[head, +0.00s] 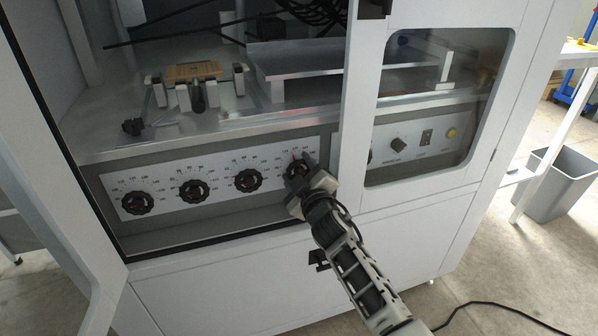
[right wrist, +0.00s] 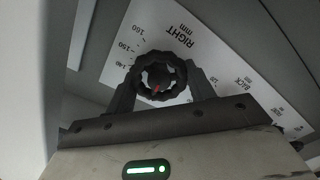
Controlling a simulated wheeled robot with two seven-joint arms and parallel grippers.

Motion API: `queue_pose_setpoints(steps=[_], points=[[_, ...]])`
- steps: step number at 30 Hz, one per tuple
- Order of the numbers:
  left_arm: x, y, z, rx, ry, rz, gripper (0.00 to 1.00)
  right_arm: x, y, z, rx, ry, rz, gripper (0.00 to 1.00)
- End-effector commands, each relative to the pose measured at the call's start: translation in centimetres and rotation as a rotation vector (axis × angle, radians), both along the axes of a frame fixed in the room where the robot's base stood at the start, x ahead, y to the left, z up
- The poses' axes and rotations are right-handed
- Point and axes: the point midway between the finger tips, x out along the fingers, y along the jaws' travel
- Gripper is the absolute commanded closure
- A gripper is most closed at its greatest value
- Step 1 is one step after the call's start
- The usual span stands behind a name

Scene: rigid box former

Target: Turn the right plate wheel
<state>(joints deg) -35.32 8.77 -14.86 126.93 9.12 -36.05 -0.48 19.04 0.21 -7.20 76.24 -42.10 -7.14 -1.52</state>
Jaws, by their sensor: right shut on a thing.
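The right plate wheel (right wrist: 160,75) is a black scalloped knob with a red mark. It sits on a white scale plate labelled "RIGHT mm" in the right wrist view. In the head view the same wheel (head: 297,172) is the rightmost of the row of black wheels and is partly hidden by my gripper. My right gripper (head: 306,172) reaches it from the lower right. In the right wrist view the fingers of my right gripper (right wrist: 161,88) stand on either side of the wheel, shut on it. My left gripper is not in view.
Other wheels (head: 192,191) line the panel to the left. A white door frame post (head: 357,120) stands just right of my gripper. An open door (head: 50,170) is at the left. A grey bin (head: 562,185) stands on the floor at the right.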

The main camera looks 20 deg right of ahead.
Motion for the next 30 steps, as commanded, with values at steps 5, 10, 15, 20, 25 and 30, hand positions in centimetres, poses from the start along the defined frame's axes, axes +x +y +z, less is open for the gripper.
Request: queue_pose_setpoints(steps=[5, 10, 15, 20, 25, 30], points=[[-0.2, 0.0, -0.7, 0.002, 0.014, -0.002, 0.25, 0.0, 0.1, -0.1, -0.163, -0.005, 0.001, 0.69], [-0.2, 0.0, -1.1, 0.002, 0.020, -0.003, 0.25, 0.0, 0.0, -0.2, -0.328, -0.010, 0.001, 0.69], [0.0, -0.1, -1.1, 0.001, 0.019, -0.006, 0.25, 0.0, 0.1, -0.2, -0.490, -0.016, 0.001, 0.69], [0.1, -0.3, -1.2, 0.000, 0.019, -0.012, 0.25, 0.0, 0.1, -0.3, -0.642, -0.022, 0.001, 0.69], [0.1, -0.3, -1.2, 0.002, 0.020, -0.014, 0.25, 0.0, 0.1, -0.3, -0.805, -0.027, 0.001, 0.69], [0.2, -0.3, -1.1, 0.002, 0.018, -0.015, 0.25, 0.0, 0.1, -0.4, -0.961, -0.033, 0.001, 0.69]])
